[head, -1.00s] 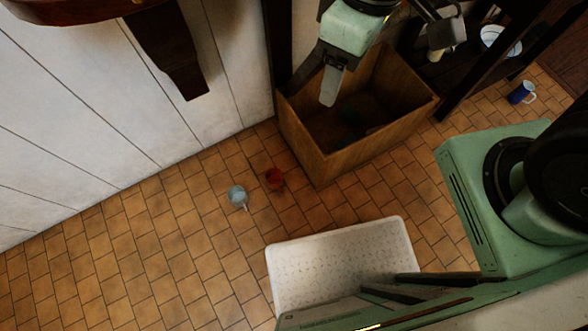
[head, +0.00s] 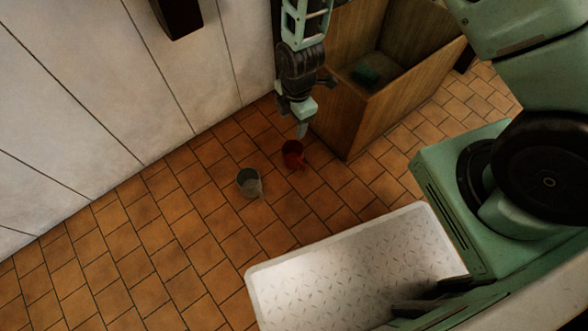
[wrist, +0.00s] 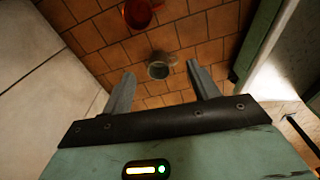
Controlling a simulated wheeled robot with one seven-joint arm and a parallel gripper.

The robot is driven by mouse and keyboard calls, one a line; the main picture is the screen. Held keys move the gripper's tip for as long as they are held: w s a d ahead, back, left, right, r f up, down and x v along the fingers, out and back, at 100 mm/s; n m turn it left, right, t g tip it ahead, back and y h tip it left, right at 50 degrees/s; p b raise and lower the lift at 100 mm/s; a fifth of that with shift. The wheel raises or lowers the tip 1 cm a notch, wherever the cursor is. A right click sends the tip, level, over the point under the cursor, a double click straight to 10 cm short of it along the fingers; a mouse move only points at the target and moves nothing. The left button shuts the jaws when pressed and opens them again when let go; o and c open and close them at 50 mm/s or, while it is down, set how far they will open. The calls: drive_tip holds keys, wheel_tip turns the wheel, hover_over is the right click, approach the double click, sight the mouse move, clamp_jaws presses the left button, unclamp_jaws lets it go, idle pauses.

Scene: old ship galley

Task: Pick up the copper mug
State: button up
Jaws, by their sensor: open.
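A red mug (head: 293,154), the closest in colour to copper, stands on the tiled floor near the wooden bin. A grey mug (head: 249,183) stands to its left and nearer to me. My gripper (head: 302,127) points down, with its tip showing just above the red mug in the head view. In the wrist view the jaws are apart and empty. There the grey mug (wrist: 161,66) shows between the fingertips, apart from them and beyond. The red mug (wrist: 137,13) shows farther up, cut by the top edge.
A wooden bin (head: 352,132) with a dark green thing inside stands right of the mugs. A white plank wall (head: 90,100) runs along the left. The tiled floor left of the mugs (head: 150,255) is clear.

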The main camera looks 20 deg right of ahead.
drive_tip(key=d+f+n+b, duration=0.1)
drive_tip(key=d+f+b, duration=0.1)
drive_tip(key=f, duration=0.5)
drive_tip(key=d+f+n+b, duration=0.2)
drive_tip(key=f+b, duration=0.1)
drive_tip(key=f, duration=0.5)
drive_tip(key=b, duration=0.5)
hover_over(301, 169)
drive_tip(key=shift+h, duration=0.3)
wheel_tip(301, 169, down, 10)
drive_tip(key=shift+s+d+f, duration=0.1)
drive_tip(key=shift+d+f, duration=0.05)
drive_tip(key=shift+f+b, duration=1.9)
drive_tip(key=shift+f, duration=1.25)
drive_tip(key=c, duration=1.1)
